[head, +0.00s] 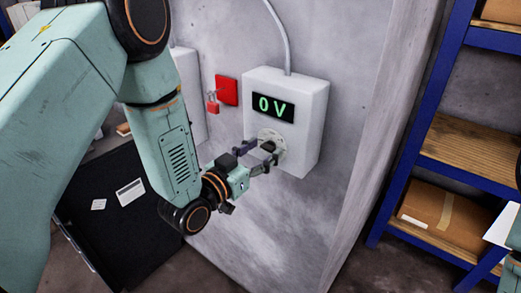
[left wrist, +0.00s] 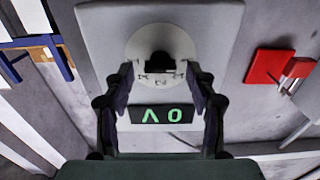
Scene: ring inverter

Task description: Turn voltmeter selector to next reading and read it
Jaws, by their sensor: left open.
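The voltmeter (head: 310,108) is a white box on the grey wall, with a green display (head: 273,107) that reads "0 V". Its selector (head: 277,137), a pale round dial, sits below the display and is partly hidden by my fingers. In the left wrist view the picture is inverted, and the selector's dark knob (left wrist: 160,62) shows on its dial. My left gripper (head: 263,153) is open in front of the selector. In the left wrist view its fingers (left wrist: 160,76) lie either side of the knob; I cannot tell whether they touch it. My right gripper is not in view.
A red padlock (head: 212,103) hangs beside a red plate (head: 227,90) left of the voltmeter. A cable (head: 282,30) rises from its top. A blue-framed shelf (head: 465,155) with a cardboard box (head: 440,215) stands right. A black cabinet (head: 105,215) stands lower left.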

